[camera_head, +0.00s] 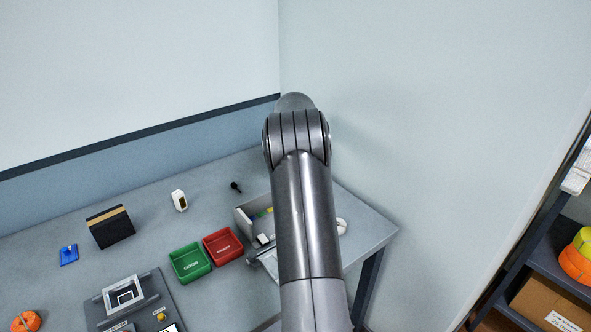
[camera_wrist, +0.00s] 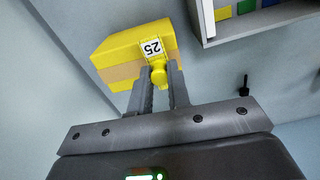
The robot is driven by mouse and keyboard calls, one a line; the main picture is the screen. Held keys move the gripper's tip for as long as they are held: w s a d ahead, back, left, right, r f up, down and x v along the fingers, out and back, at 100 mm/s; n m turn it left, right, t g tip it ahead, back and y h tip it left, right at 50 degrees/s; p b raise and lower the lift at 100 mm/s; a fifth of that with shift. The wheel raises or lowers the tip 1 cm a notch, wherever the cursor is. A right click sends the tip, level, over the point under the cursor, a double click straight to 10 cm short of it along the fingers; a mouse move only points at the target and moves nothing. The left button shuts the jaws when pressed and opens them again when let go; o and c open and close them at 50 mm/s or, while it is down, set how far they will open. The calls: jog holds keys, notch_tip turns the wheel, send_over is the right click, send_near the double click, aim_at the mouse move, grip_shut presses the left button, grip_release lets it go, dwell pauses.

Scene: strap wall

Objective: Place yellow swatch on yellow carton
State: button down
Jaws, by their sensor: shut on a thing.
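In the wrist view, my gripper (camera_wrist: 162,82) is shut on a small yellow piece with a rounded knob, which I take for the yellow swatch (camera_wrist: 158,72). The yellow carton (camera_wrist: 112,52), with a tan band, lies right behind the swatch. I cannot tell whether swatch and carton touch. In the head view my arm hides the gripper, swatch and carton.
A grey open bin (camera_head: 247,217) with coloured pieces stands left of my arm. Red tray (camera_head: 223,245) and green tray (camera_head: 190,263) stand beside it. A black box (camera_head: 110,228) and a white device (camera_head: 180,200) are further left. Shelving (camera_head: 545,240) is at right.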

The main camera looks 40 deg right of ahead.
jog(key=shift+f, duration=0.3)
jog(key=c, duration=1.4)
grip_release()
jog(key=shift+f, duration=0.1)
jog(key=shift+o, duration=0.2)
notch_tip(320, 180, up, 12)
jog(key=s+a+r+t, duration=0.1)
jog(key=s+a+r, duration=0.25)
jog(key=a, duration=0.35)
jog(key=s+a+r+t, duration=0.1)
jog(key=s+a+r, duration=0.1)
jog(key=a+r, duration=0.35)
jog(key=s+a+t, duration=0.2)
jog(key=s+a, duration=1.6)
jog(key=a, duration=0.1)
jog(key=s+a+f+t, duration=0.1)
jog(key=s+a+f, duration=0.5)
jog(key=s, duration=0.4)
jog(key=shift+s+n+t, duration=0.3)
jog(key=shift+s+n, duration=0.05)
jog(key=shift+n, duration=0.05)
